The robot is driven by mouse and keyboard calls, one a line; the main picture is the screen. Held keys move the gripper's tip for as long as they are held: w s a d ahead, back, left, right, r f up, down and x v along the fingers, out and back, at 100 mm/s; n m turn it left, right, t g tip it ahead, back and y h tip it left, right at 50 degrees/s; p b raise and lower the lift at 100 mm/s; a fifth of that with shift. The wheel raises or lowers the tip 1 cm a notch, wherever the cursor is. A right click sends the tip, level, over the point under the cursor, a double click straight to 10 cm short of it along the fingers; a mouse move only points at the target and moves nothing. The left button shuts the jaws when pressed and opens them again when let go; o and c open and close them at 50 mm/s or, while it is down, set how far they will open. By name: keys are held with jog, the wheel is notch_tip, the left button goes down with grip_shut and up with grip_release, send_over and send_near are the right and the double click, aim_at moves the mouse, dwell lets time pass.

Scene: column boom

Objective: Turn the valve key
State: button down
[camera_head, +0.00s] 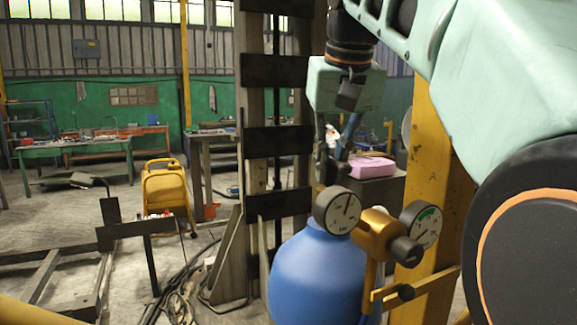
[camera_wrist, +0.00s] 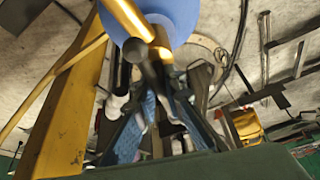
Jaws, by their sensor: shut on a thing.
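The blue gas cylinder (camera_head: 318,274) stands upright at lower centre in the head view; its blue top also shows at the upper edge of the wrist view (camera_wrist: 182,14). A brass regulator (camera_head: 373,232) with a black knob (camera_head: 406,251) is mounted at its top. My gripper (camera_head: 333,176) points down above the cylinder, just behind the left gauge. In the wrist view its blue-padded fingers (camera_wrist: 166,88) close together beside the brass part. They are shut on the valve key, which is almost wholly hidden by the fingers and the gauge.
The left gauge (camera_head: 337,210) is close to my fingertips, and a right gauge (camera_head: 421,224) sits beyond the regulator. A yellow post (camera_head: 424,135) stands to the right. A dark steel column (camera_head: 277,140) rises behind the cylinder. Cables (camera_head: 178,298) lie on the floor at left.

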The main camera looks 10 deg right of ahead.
aim_at(336, 161)
jog(key=c, duration=2)
grip_release()
jog(key=shift+r, duration=0.1)
jog(key=shift+v, duration=3.65)
jog(key=shift+o, duration=0.2)
jog(key=shift+s, duration=0.15)
